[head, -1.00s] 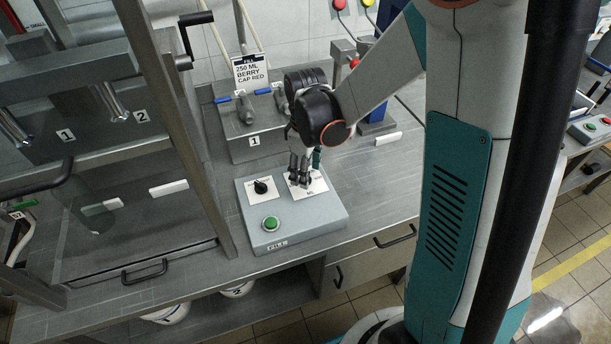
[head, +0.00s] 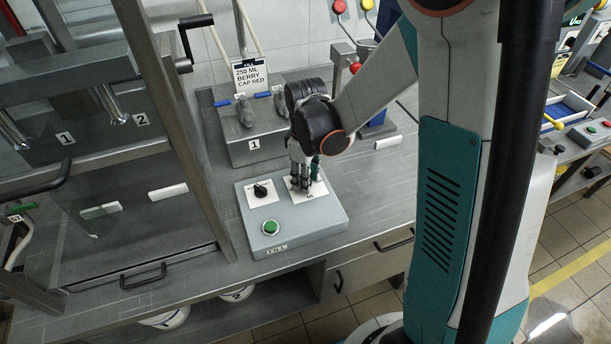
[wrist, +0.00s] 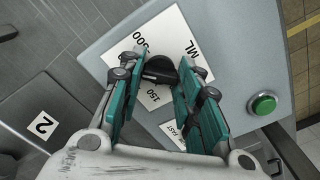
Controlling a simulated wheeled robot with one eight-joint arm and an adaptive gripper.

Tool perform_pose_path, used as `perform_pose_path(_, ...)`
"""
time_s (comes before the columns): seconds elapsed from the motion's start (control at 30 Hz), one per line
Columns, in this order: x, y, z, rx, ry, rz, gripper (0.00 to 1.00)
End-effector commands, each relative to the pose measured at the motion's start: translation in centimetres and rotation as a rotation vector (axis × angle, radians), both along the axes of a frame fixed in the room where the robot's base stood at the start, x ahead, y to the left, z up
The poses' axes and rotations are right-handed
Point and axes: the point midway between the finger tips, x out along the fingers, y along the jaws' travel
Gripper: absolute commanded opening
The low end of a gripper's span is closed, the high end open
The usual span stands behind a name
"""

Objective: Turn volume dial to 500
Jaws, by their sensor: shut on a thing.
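The volume dial (wrist: 160,70) is a black knob on a white plate marked 150, 500 and ML in the wrist view. My gripper (wrist: 158,72) has its teal-backed fingers on both sides of the dial and is shut on it. Which mark the dial points to is hard to tell, as the fingers cover part of the scale. In the head view my gripper (head: 303,178) reaches down onto the dial plate (head: 322,187) at the back right of the grey fill panel (head: 305,222). The dial itself is hidden there by the fingers.
A second black knob (head: 261,190) sits left of the dial plate, and a green button (head: 270,227) is at the panel's front. Behind stands a grey block labelled 1 (head: 235,150) with a sign (head: 250,75) reading 250 ML BERRY CAP RED. A frame post (head: 175,130) rises at left.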

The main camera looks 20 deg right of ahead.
Motion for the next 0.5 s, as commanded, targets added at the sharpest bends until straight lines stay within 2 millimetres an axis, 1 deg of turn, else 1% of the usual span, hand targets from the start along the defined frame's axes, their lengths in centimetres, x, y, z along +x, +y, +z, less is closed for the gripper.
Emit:
perform_pose_path(0.27,0.01,0.0,-0.05,0.0,0.0,-0.129,0.08)
perform_pose_path(0.5,0.01,0.0,-0.05,0.0,0.0,-0.328,0.08)
